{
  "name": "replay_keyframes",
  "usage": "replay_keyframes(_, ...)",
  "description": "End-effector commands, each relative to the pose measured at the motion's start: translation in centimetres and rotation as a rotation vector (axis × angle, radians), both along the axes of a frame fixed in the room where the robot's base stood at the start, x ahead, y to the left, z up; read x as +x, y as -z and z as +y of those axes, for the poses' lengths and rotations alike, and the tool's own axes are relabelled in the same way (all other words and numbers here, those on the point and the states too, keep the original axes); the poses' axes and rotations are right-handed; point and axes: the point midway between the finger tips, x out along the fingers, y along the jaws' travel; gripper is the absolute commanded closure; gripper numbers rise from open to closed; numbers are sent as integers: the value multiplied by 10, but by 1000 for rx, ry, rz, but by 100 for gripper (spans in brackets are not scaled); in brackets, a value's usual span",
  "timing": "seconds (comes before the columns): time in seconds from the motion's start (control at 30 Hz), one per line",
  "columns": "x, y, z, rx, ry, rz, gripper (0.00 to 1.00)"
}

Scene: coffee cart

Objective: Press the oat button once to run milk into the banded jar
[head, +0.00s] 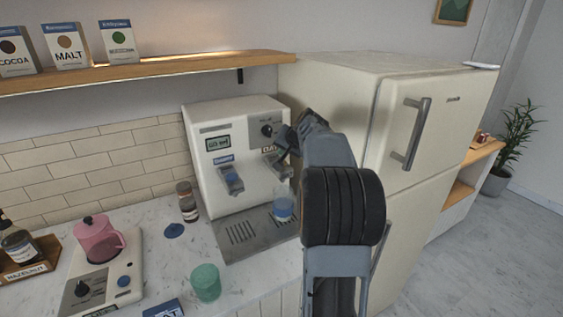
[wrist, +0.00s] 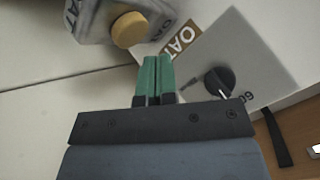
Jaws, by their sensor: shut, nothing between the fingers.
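The white milk machine (head: 237,133) stands on the counter, with a small green display on its front. The oat button (wrist: 128,29) is a round tan knob on the right-hand dispenser block, below an OAT label (wrist: 181,42). My gripper (wrist: 153,72) is shut and empty, its green fingertips together. In the wrist view the tips lie beside the button, with a visible gap. In the head view my arm and gripper (head: 284,142) hide most of the oat dispenser. A clear jar with blue on it (head: 282,207), seemingly the banded jar, stands below that dispenser on the drip tray (head: 238,238).
A dark dial (wrist: 218,80) sits on the panel beside the OAT label. A fridge (head: 335,90) stands close on the right. A green cup (head: 205,282), a brown jar (head: 187,203) and a pink jug (head: 98,240) are left on the counter.

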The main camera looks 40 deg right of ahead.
Motion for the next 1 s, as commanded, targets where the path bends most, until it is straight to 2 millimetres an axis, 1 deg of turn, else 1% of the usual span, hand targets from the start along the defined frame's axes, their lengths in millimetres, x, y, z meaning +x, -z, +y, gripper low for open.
replay_keyframes(0.03, 0, -7, 0, -1, 1, -1, 100)
replay_keyframes(0.4, 0, -42, 0, -1, -1, 0, 100)
replay_keyframes(0.5, 0, -45, 0, -1, -1, 0, 100)
replay_keyframes(1.0, 0, -44, 0, -1, -1, 0, 100)
